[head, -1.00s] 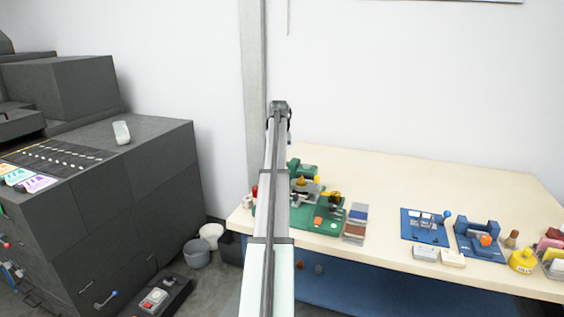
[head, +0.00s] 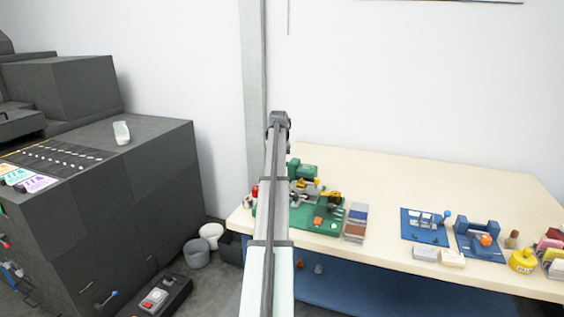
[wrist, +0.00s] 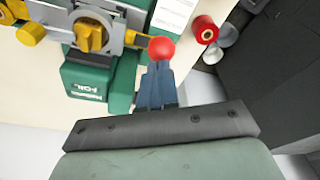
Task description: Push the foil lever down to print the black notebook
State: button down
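The foil press (head: 303,172) is a green machine at the left end of the table, partly hidden by my arm in the head view. A red ball knob (wrist: 162,49), seemingly the foil lever's end, is at the tips of my gripper (wrist: 157,66). The two blue-grey fingers are close together, and the knob overlaps their tips. I cannot tell whether they touch it. My arm hides the gripper in the head view. I cannot make out the black notebook.
A yellow knob (wrist: 92,38) and grey metal parts are left of the red ball. A red spool (wrist: 205,29) lies to its right. Colour swatches (head: 356,222) and blue tools (head: 424,226) are farther right on the table (head: 400,172). A dark cabinet (head: 120,190) stands left.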

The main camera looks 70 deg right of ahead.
jog(key=shift+f, duration=0.2)
dwell(0.3)
jog(key=shift+x, duration=1.45)
jog(key=shift+s+a+f, duration=0.15)
jog(key=shift+s, duration=0.05)
dwell(0.4)
jog(key=w+d+v, duration=0.1)
jog(key=d+v, duration=0.1)
jog(key=v, duration=0.9)
jog(key=shift+d+r, duration=0.2)
jog(key=shift+r, duration=0.05)
dwell(0.8)
jog(key=shift+w+r, duration=0.1)
jog(key=shift+d+v, duration=0.15)
jog(key=shift+v, duration=0.75)
jog(key=shift+d+v, duration=0.15)
jog(key=shift+v, duration=0.8)
jog(key=shift+w, duration=0.2)
